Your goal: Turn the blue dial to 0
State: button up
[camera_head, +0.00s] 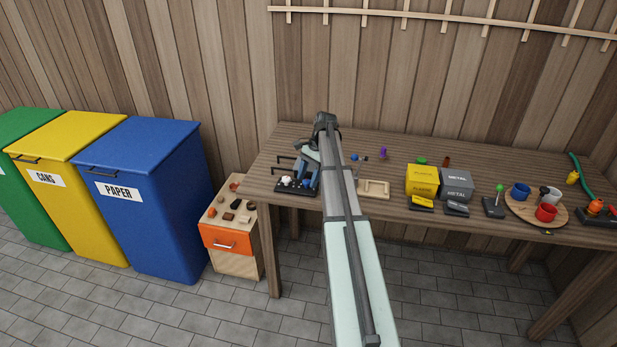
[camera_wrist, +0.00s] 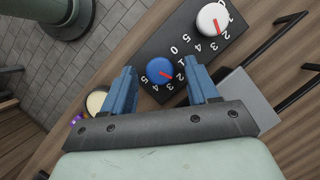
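The blue dial (camera_wrist: 158,70) sits on a dark panel (camera_wrist: 146,46) with white numbers around it. Its red pointer is turned toward the 2 to 3 side, away from the 0. My gripper (camera_wrist: 160,66) is open, with one blue finger to each side of the blue dial in the wrist view. Whether the fingers are down at the dial's height or touch it, I cannot tell. In the head view my gripper (camera_head: 308,170) is over the panel (camera_head: 291,193) at the bench's left end, and the blue dial is hard to make out behind it.
A white dial (camera_wrist: 213,18) with a red pointer is on the same panel, beyond the right finger. Dark handles (camera_wrist: 277,38) and a grey block (camera_wrist: 248,98) lie to the right. A pale tray (camera_head: 374,188) stands right of my arm on the wooden bench (camera_head: 392,146).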

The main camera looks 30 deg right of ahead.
jog(key=c, duration=1)
jog(key=shift+n, duration=0.4)
jog(key=shift+w+n+g, duration=0.15)
jog(key=shift+n+g, duration=0.35)
jog(key=shift+n, duration=0.4)
jog(key=shift+a+n+g+h, duration=0.1)
jog(key=shift+n+g+h, duration=0.25)
jog(key=shift+n, duration=0.75)
jog(key=shift+n+g+h, duration=0.35)
jog(key=shift+n, duration=0.75)
jog(key=o, duration=1)
